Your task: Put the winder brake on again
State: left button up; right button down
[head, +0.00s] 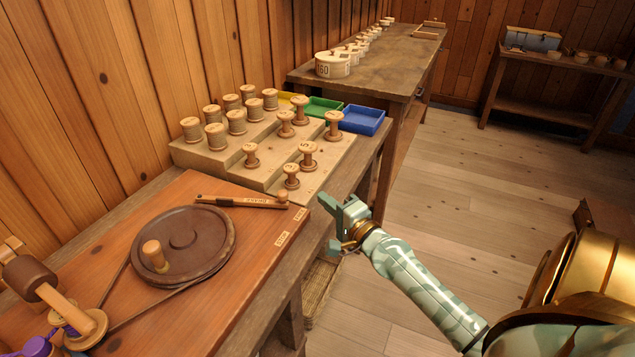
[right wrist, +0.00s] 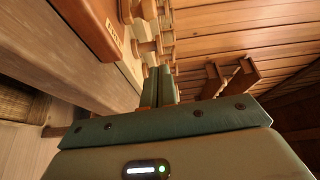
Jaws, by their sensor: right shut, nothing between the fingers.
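The winder brake is a wooden lever (head: 243,201) with lettering on it, lying across the far side of the reddish winder board (head: 225,290). Its small knob end lies near the board's right edge, closer to the farther of two small edge labels (head: 301,214). The nearer label (head: 282,239) sits closer to me. A dark round wheel (head: 185,243) with an upright wooden knob lies beside the lever. My right gripper (head: 343,217) is shut and empty, off the board's right side, apart from the lever. It shows in the right wrist view (right wrist: 158,85). My left gripper is not in view.
A stepped wooden rack (head: 215,160) with several spools stands behind the board. Yellow, green (head: 322,107) and blue (head: 362,120) trays sit behind it. A winder part with purple thread (head: 35,345) is at lower left. The floor right of the bench is clear.

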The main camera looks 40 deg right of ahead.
jog(key=w, duration=0.8)
jog(key=shift+w+d+r+b, duration=0.1)
jog(key=shift+w+d+b, duration=0.05)
jog(key=shift+w+b, duration=0.15)
jog(key=shift+s+a+p, duration=0.2)
jog(key=shift+s+a, duration=0.05)
jog(key=shift+a, duration=0.4)
jog(key=shift+s+a+p, duration=0.2)
jog(key=shift+s+a, duration=0.05)
jog(key=shift+a, duration=0.35)
jog(key=shift+s+a, duration=0.15)
jog(key=shift+a, duration=0.45)
